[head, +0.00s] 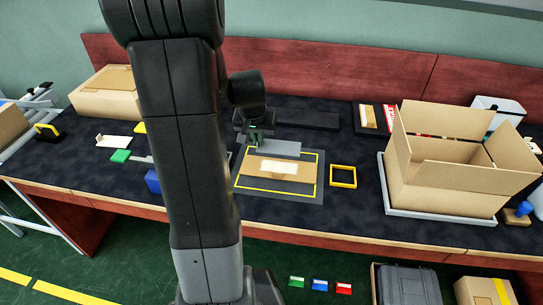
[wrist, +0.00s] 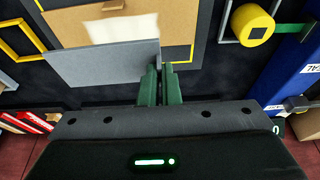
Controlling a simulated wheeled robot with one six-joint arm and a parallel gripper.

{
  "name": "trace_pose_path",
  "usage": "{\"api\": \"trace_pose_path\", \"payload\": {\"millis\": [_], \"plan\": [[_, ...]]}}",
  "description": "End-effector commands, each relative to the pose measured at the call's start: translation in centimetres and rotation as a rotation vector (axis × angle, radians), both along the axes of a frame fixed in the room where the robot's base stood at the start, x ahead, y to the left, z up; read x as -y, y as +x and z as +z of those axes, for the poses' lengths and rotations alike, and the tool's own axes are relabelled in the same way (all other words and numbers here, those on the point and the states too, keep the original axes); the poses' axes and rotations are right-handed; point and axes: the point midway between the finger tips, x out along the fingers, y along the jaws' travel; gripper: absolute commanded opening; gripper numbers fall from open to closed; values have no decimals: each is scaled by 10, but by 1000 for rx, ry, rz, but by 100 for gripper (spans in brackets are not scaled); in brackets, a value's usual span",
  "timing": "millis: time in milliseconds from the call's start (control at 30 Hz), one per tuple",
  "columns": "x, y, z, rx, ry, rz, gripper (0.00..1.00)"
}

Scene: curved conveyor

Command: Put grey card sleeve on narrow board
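The grey card sleeve (head: 279,148) is a flat grey sheet. In the wrist view the sleeve (wrist: 105,62) reaches from the left to my green fingertips. My gripper (head: 254,138) appears shut on its edge; the fingertips (wrist: 160,86) are close together there. The sleeve is over the far edge of a brown cardboard piece (head: 250,167) with a white label, inside a yellow outline on a grey mat. A long, narrow dark board (head: 308,120) lies flat behind the sleeve. I cannot tell for sure that this is the narrow board.
A large open carton (head: 440,180) stands in a grey tray at the right. A yellow square frame (head: 343,185) lies right of the mat (head: 312,194). A closed carton (head: 104,103) stands at the back left. My arm hides part of the bench left of the mat.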

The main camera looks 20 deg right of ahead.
Motion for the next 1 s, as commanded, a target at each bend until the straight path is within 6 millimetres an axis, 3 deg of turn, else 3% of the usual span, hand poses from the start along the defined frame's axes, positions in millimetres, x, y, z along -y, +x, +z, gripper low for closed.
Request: {"api": "trace_pose_path", "payload": {"millis": [700, 1000], "plan": [[2, -3, -94, -4, 3, -6, 0], [2, -2, -99, 0, 2, -7, 0]]}}
